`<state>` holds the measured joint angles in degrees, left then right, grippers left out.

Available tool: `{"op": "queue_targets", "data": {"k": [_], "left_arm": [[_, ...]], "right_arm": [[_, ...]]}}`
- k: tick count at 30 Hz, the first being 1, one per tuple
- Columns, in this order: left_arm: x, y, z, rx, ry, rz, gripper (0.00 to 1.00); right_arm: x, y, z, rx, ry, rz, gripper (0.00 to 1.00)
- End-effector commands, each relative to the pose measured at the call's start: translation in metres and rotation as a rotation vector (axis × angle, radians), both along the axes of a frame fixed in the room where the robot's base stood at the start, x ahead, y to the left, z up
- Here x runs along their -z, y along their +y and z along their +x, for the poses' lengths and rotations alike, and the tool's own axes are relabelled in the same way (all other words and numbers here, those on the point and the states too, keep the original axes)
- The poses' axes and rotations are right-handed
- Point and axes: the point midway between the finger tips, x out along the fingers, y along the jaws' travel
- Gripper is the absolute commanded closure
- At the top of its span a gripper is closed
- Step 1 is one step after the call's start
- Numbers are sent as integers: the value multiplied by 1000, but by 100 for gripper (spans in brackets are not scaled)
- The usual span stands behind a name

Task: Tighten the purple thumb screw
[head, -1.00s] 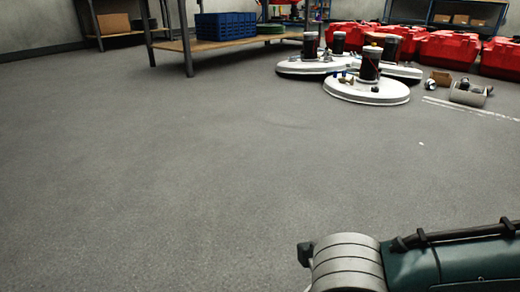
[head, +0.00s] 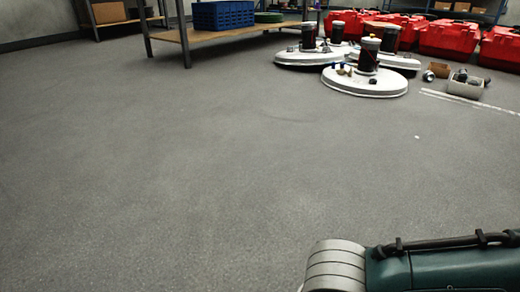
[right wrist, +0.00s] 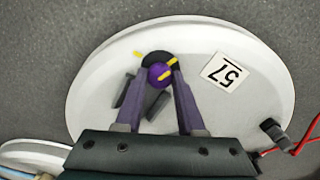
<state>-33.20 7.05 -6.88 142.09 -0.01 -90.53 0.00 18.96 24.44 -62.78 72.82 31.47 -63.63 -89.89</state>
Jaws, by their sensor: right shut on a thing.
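The purple thumb screw (right wrist: 159,76) shows in the right wrist view, with a yellow mark on its head. It sits by a black piece on a round white lid (right wrist: 230,105). My right gripper (right wrist: 160,70) has its two purple-grey fingers closed on the screw's head from either side. The fingers hide part of the screw's sides. In the head view, only part of my right arm shows at the lower right. My left gripper is in neither view.
The floor between is clear.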

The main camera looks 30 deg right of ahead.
Motion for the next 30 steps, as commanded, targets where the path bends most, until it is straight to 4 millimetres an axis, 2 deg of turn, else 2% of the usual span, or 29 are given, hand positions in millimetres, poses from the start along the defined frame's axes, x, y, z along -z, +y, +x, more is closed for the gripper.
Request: {"op": "queue_targets", "data": {"k": [1,9,30], "left_arm": [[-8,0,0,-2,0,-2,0],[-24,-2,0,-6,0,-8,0],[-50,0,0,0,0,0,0]], "right_arm": [[-4,1,-1,46,4,1,100],[-3,1,-1,304,3,1,100],[-2,2,0,969,2,4,100]]}}
